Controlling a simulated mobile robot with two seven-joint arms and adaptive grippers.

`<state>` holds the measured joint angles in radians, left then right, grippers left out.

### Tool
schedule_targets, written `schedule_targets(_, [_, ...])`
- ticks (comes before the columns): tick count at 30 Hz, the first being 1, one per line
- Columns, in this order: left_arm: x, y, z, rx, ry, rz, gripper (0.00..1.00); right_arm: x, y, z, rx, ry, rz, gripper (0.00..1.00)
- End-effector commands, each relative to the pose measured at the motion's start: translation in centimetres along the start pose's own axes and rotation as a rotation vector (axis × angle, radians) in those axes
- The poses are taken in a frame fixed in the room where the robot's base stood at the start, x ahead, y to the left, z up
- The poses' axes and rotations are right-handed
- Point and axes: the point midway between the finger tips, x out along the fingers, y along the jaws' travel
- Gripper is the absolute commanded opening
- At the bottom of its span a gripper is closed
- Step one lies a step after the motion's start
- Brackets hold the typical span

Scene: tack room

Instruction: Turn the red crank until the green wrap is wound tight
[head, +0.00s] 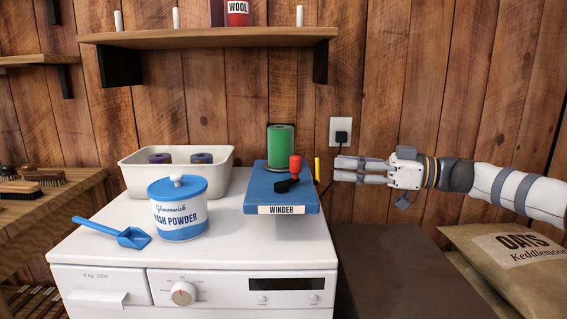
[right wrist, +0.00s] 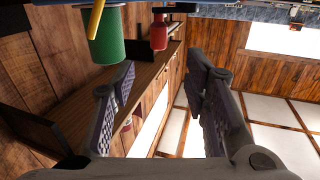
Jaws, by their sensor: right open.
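The winder (head: 264,189) is a flat blue box on top of the white washing machine. The green wrap (head: 281,141) stands upright as a roll at its back. The red crank (head: 295,166) has an upright red knob on a black arm in front of the wrap. My right gripper (head: 338,170) is right of the winder, apart from it, pointing left with empty fingers. In the right wrist view, its open fingers (right wrist: 165,82) stand apart, with the green wrap (right wrist: 107,42) and the red knob (right wrist: 158,34) beyond them. My left gripper is out of view.
A thin yellow post (head: 317,168) stands at the winder's right edge, near my fingertips. A black plug and cable (head: 341,137) are on the wall behind. A tub (head: 221,166), wash powder tin (head: 178,215) and blue scoop (head: 128,238) occupy the left of the machine top.

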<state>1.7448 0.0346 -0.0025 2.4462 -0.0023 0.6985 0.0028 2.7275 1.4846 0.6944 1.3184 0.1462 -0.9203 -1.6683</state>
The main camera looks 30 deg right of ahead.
Motion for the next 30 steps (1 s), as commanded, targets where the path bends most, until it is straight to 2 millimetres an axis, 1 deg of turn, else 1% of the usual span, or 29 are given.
schedule_targets(1, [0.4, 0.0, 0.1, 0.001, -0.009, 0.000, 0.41, 0.9, -0.1, 0.4, 0.000, -0.007, -0.004, 0.41])
schedule_targets(3, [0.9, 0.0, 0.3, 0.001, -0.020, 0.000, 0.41, 2.5, -0.1, 0.7, 0.004, -0.010, -0.006, 0.41])
schedule_targets(9, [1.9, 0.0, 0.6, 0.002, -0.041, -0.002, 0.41, 7.7, -0.1, 0.6, 0.003, -0.010, -0.005, 0.41])
schedule_targets(12, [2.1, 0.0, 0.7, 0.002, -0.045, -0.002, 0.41, 9.7, -0.1, 0.5, 0.004, -0.007, -0.004, 0.41])
schedule_targets(15, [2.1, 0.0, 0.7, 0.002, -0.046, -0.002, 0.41, 11.0, -0.1, 0.3, 0.003, -0.005, -0.003, 0.41])
schedule_targets(18, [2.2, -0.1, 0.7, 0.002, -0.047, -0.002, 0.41, 11.6, -0.1, 0.2, 0.003, -0.003, -0.001, 0.41])
schedule_targets(25, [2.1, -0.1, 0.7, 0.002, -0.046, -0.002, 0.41, 11.7, -0.1, 0.1, 0.003, -0.001, -0.001, 0.41])
schedule_targets(26, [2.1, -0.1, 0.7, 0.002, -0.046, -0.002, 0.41, 11.7, -0.1, 0.1, 0.003, -0.001, -0.001, 0.37])
schedule_targets(27, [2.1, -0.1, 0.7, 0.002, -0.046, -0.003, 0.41, 11.7, -0.1, 0.1, 0.003, -0.001, -0.001, 0.28])
schedule_targets(29, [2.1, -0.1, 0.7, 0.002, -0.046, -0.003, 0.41, 11.7, -0.1, 0.1, 0.003, -0.001, -0.001, 0.14])
schedule_targets(30, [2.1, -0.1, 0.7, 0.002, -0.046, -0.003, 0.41, 11.6, -0.1, 0.1, 0.003, -0.001, -0.001, 0.05])
